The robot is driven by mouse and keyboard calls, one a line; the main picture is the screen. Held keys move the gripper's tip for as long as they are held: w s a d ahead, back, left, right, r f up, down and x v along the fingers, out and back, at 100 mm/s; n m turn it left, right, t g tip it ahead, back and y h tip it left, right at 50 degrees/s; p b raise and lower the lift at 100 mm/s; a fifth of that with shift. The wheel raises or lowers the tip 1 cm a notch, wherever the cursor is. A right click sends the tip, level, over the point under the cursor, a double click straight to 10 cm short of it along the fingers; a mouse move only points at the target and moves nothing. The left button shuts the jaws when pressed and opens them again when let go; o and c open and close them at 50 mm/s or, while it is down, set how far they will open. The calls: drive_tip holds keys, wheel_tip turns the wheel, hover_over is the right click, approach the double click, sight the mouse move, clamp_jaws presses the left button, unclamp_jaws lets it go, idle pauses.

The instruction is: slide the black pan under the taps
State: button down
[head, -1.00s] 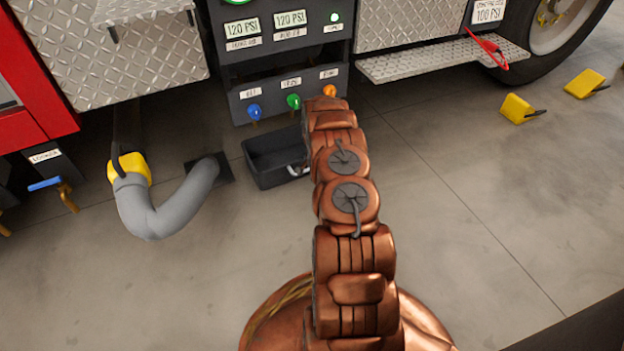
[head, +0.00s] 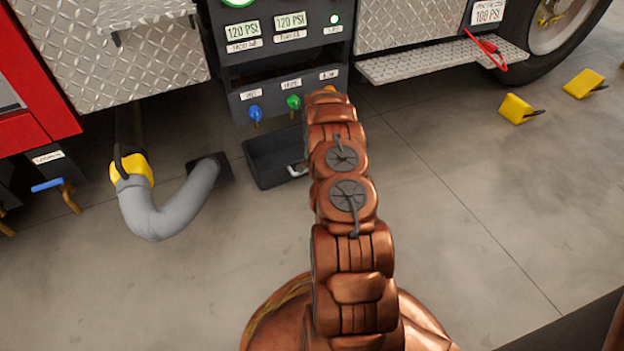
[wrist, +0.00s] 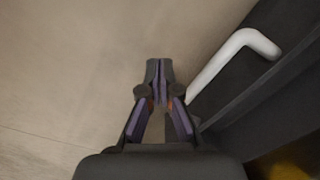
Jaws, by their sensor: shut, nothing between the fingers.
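The black pan (head: 262,176) sits on the floor below the front of the tap panel, with its right part hidden behind my arm in the head view. The taps are a blue one (head: 255,113), a green one (head: 294,102) and an orange one mostly hidden by my arm. In the wrist view the pan's dark wall (wrist: 290,75) is at the right, with its pale handle (wrist: 225,60) angled beside the fingers. My gripper (wrist: 159,66) is shut and empty, just left of the handle. I cannot tell whether they touch. The gripper is hidden in the head view.
A grey hose (head: 160,215) with a yellow fitting (head: 131,169) lies left of the pan. A tread-plate step (head: 440,62) juts out at the right. Yellow chocks (head: 517,108) stand farther right. The floor right of my arm is clear.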

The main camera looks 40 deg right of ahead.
wheel_tip(320, 180, up, 8)
drive_tip(key=p, duration=0.3)
idle(1.1)
drive_tip(key=shift+f, duration=0.1)
